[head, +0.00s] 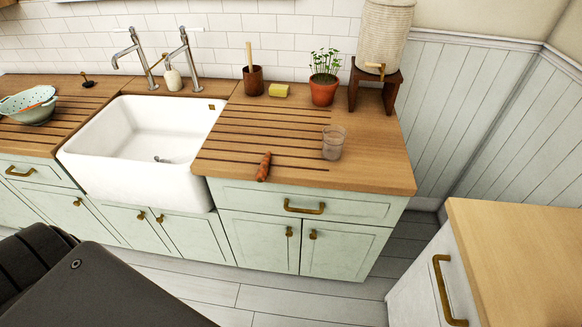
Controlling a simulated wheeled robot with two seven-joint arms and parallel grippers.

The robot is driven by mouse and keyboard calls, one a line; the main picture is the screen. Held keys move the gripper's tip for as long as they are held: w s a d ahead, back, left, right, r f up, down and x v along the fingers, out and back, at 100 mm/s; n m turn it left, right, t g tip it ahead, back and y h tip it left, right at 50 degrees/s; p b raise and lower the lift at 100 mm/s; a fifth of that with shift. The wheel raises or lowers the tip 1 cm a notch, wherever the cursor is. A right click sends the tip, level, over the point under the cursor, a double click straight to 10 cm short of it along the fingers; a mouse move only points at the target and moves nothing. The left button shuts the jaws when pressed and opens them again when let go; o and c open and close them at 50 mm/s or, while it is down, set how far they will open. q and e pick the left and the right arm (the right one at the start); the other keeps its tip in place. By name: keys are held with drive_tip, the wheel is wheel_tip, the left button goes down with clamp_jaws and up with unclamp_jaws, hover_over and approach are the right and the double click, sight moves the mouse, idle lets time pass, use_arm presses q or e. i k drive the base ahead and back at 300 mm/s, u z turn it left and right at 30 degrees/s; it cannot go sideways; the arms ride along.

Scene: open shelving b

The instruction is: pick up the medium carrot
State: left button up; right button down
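An orange-brown carrot (264,167) lies on the wooden countertop (380,165), close to its front edge and just right of the sink. It lies lengthwise from front to back, on or beside the drain grooves. Nothing touches it from above. More orange shows in the colander at the far left, but it is too small to identify. Neither of my grippers is in view. A dark part of my own body fills the lower left corner.
A glass (334,142) stands right of the carrot. The white sink (140,140) is to its left. A potted plant (323,90), a brown cup (253,80) and a yellow sponge (278,91) stand behind. A colander (30,108) sits far left. Another counter (520,250) is at right.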

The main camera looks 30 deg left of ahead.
sight(261, 175)
drive_tip(key=u, duration=0.05)
drive_tip(key=i, duration=0.3)
drive_tip(key=u, duration=0.7)
